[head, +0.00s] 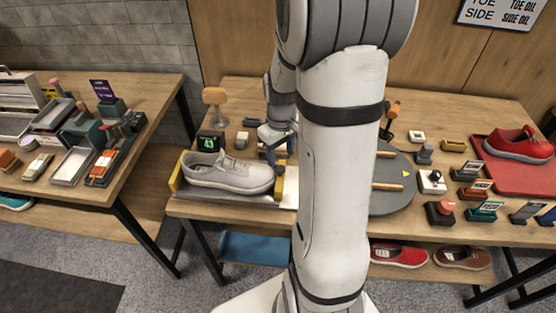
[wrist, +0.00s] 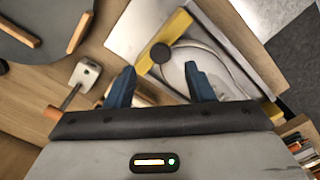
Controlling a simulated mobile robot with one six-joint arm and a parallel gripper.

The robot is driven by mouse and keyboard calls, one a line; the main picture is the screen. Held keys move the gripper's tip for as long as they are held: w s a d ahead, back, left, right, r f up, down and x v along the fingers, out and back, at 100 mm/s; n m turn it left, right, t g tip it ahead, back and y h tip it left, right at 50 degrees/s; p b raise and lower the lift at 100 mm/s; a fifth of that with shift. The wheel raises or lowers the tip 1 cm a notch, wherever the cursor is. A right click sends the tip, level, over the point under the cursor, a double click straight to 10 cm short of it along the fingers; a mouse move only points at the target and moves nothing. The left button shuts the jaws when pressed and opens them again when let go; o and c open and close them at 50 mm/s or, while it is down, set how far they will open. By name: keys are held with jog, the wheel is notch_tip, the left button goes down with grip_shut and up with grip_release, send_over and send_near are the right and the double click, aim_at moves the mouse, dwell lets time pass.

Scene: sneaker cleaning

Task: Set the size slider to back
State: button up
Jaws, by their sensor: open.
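A light grey sneaker (head: 228,173) sits on a low stand between a yellow end piece (head: 176,172) on the left and another yellow piece (head: 280,182) on the right. In the wrist view, a yellow bar (wrist: 180,24) with a dark round knob (wrist: 160,54) lies beside the sneaker (wrist: 200,60); it may be the size slider, but no label is readable. My gripper (wrist: 162,84) is open, with its blue fingers apart and the knob showing beyond the gap between them. In the head view my gripper (head: 277,148) is above the stand's right end, partly hidden by my arm.
A small block with an orange-tipped rod (wrist: 85,72) stands near my gripper. A green-lit display (head: 208,142) is behind the sneaker. A grey round plate (head: 393,200) is right of my arm, and a red tray (head: 485,178) is farther right.

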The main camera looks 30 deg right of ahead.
aim_at(280, 168)
jog(key=shift+f, duration=2.7)
jog(key=shift+c, duration=0.6)
grip_shut()
